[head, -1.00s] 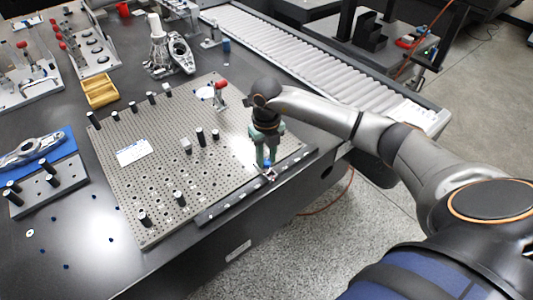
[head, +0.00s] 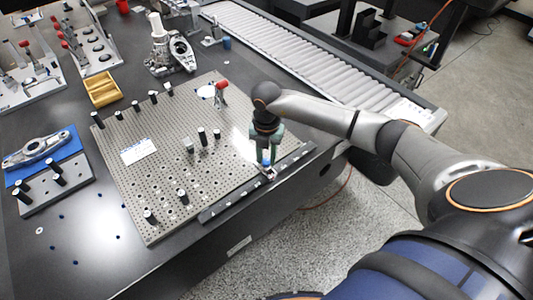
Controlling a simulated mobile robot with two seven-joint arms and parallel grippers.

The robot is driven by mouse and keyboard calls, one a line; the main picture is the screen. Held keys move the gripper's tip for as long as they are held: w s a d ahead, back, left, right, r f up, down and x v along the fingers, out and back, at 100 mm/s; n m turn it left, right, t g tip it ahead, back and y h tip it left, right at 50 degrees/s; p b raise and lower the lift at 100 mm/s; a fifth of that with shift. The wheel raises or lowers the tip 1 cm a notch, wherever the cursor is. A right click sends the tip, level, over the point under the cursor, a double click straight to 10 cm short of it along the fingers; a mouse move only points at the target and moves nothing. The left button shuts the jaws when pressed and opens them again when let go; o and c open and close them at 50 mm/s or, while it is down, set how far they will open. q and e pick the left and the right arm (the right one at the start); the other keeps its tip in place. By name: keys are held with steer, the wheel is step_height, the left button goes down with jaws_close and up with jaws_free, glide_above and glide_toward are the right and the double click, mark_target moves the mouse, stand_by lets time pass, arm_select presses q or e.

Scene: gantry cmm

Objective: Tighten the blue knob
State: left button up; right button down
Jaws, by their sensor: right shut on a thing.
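The blue knob (head: 266,162) shows as a small blue patch low between the fingers of my right gripper (head: 266,158), near the front right edge of the perforated plate (head: 165,195). My right gripper points down and is shut on the knob; its fingers hide much of it. A small metal fixture (head: 268,172) sits just below the knob at the dark rail (head: 250,188). My left gripper is not in view.
Several black posts (head: 202,136) and a red-handled clamp (head: 220,92) stand on the plate. A yellow tray (head: 102,90) and a blue block with a metal part (head: 42,150) lie left. A roller conveyor (head: 310,60) runs behind.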

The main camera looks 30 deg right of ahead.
mark_target(266, 161)
stand_by(0.4)
steer(key=c, duration=0.6)
jaws_free()
steer(key=shift+r, duration=0.15)
step_height(266, 161, up, 12)
steer(key=shift+r, duration=0.2)
